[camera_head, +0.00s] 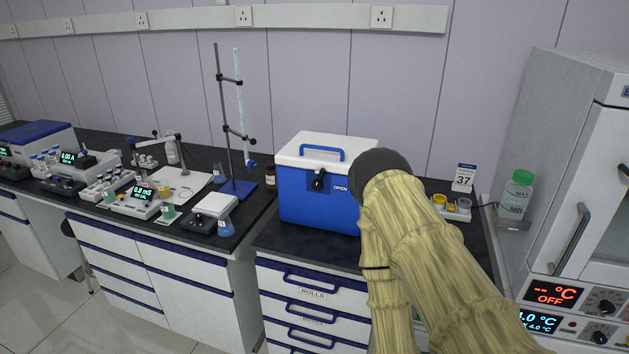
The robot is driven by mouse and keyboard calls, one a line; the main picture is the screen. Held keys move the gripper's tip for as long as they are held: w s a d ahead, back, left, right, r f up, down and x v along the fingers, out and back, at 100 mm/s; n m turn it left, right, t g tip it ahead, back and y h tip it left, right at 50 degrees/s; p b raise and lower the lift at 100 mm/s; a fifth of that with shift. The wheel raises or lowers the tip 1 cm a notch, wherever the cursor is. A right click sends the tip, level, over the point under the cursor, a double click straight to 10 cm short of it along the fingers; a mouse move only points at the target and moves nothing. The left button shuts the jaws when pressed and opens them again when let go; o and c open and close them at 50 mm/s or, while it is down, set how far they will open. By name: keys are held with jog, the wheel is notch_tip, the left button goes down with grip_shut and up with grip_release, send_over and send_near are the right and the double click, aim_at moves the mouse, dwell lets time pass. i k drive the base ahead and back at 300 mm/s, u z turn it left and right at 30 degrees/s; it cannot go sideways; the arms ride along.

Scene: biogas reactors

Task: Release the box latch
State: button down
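A blue cool box (307,203) with a white lid (320,145) and a blue top handle (321,153) stands on the dark bench top. The lid looks closed. A black latch (319,180) is on the front of the box near its top edge, with a white OPEN label to its right. My arm, in a yellowish cover with a dark rounded joint, rises in front of the box's right side and hides part of it. My gripper cannot be seen; no fingers show.
A retort stand (229,130) and a brown bottle (270,175) are left of the box. Balances and vials fill the left bench. On the right are a calendar block (464,178), a small tray (452,208), a green-capped bottle (516,195) and a white oven cabinet (575,150).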

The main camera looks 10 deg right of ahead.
aim_at(316, 185)
jog(key=k, duration=0.3)
jog(key=u, duration=1.7)
jog(key=i, duration=1.3)
jog(key=z, duration=2.2)
